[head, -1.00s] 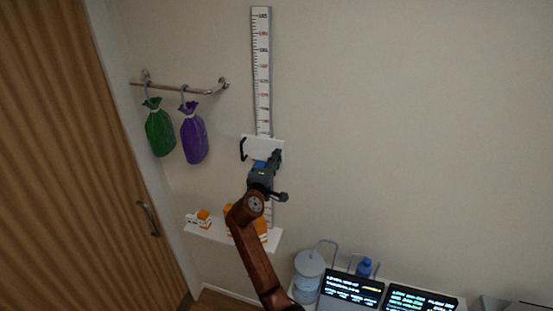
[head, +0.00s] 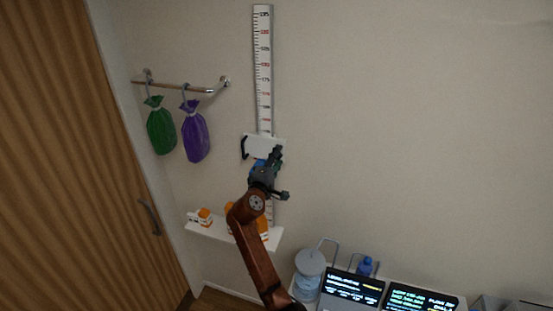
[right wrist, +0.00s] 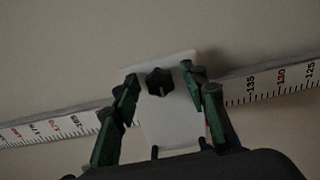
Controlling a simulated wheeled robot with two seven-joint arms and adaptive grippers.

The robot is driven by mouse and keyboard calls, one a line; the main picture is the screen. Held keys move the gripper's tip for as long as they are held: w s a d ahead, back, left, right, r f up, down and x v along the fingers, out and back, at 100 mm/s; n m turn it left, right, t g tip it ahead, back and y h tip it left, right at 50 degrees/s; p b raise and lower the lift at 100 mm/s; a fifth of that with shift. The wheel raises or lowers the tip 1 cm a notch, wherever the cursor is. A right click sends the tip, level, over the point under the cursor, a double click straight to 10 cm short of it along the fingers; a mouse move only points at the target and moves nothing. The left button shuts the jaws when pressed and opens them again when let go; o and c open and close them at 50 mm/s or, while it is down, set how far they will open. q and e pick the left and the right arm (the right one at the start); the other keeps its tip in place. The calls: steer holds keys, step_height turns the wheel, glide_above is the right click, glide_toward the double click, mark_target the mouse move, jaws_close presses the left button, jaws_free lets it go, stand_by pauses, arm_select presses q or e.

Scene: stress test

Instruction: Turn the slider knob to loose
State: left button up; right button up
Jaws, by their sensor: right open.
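The slider is a white plate (head: 262,146) on a vertical measuring ruler (head: 264,70) fixed to the wall. A black handle (head: 244,147) sits at the plate's left edge in the head view. In the right wrist view the dark knob (right wrist: 159,82) stands on the white plate. My right gripper (right wrist: 160,95) is open, with one finger on each side of the knob and visible gaps to it. In the head view my right gripper (head: 272,160) covers the lower right of the plate and hides the knob. My left gripper is not in view.
A wall shelf (head: 215,229) with orange and white items is below the slider. A rail (head: 180,86) with a green bag (head: 160,130) and a purple bag (head: 195,137) is at the left. Monitors (head: 352,288) and a water jug (head: 308,270) stand lower right.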

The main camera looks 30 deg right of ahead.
steer(key=v, duration=1.2)
